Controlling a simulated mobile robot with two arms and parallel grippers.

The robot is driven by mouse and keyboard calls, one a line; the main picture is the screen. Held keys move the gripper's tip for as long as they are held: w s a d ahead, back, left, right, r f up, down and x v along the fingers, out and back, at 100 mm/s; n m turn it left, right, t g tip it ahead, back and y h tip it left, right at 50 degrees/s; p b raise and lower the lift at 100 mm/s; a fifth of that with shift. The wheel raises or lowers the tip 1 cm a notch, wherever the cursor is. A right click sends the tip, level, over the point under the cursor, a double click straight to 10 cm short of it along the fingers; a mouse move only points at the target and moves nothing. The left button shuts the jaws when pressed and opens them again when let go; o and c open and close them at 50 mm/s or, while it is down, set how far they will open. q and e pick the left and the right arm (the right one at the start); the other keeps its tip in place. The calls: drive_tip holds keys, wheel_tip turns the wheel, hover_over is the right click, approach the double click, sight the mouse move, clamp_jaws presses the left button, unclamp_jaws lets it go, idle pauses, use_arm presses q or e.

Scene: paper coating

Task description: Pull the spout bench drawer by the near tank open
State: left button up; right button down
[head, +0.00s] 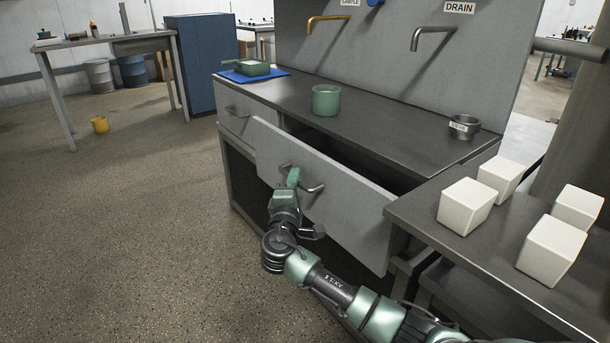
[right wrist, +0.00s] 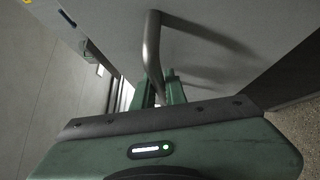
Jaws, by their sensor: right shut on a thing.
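The spout bench (head: 395,128) has a wide grey drawer (head: 330,193) that stands pulled out, with a dark gap showing behind its front. The drawer has a bar handle (head: 313,188). My right gripper (head: 292,178) is at this handle, its fingers shut on it. In the right wrist view the handle (right wrist: 151,45) runs down between the green fingers (right wrist: 160,90) of the gripper. A second, narrower drawer (head: 234,112) to the left looks closed. My left gripper is not in view.
A green cup (head: 326,100), a small metal cup (head: 464,126) and a green pan (head: 252,68) on a blue mat (head: 275,73) stand on the bench. Several white blocks sit on a dark side table (head: 440,228) at right. The floor (head: 150,230) at left is open.

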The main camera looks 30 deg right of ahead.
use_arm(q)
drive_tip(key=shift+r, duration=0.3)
use_arm(e)
drive_tip(key=s+a, duration=0.1)
drive_tip(key=a, duration=1.2)
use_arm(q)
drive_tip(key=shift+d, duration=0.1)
use_arm(e)
drive_tip(key=shift+f, duration=0.1)
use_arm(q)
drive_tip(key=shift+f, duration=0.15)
use_arm(e)
drive_tip(key=c, duration=1.5)
unclamp_jaws()
drive_tip(key=shift+o, duration=0.2)
drive_tip(key=shift+s+a, duration=0.1)
